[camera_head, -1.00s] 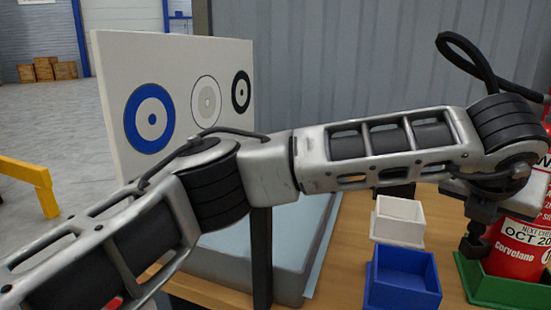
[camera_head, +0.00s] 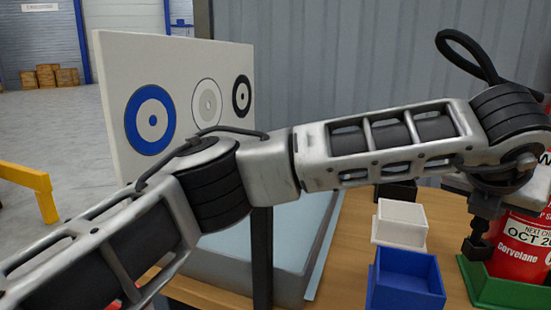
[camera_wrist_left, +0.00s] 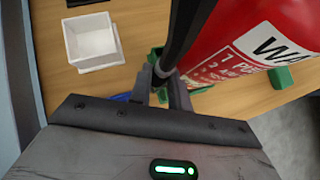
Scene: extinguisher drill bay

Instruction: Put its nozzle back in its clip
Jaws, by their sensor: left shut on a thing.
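The red extinguisher (camera_head: 525,255) stands in a green tray (camera_head: 488,292) at the right edge of the head view, partly cut off. Its red body (camera_wrist_left: 245,40) fills the upper right of the wrist view. My left gripper (camera_head: 478,245) is beside the extinguisher's left side, low down. In the wrist view my left gripper (camera_wrist_left: 170,85) is shut on a black tube-like nozzle (camera_wrist_left: 193,35), which runs upward alongside the body. A black hose loop (camera_head: 460,45) rises above my wrist. The clip cannot be made out. My right gripper is out of view.
A blue bin (camera_head: 407,290) and a white bin (camera_head: 400,222) stand on the wooden table (camera_head: 345,270), left of the extinguisher. A white board with ring targets (camera_head: 112,85) stands behind my left arm. A yellow rail (camera_head: 25,175) is at far left.

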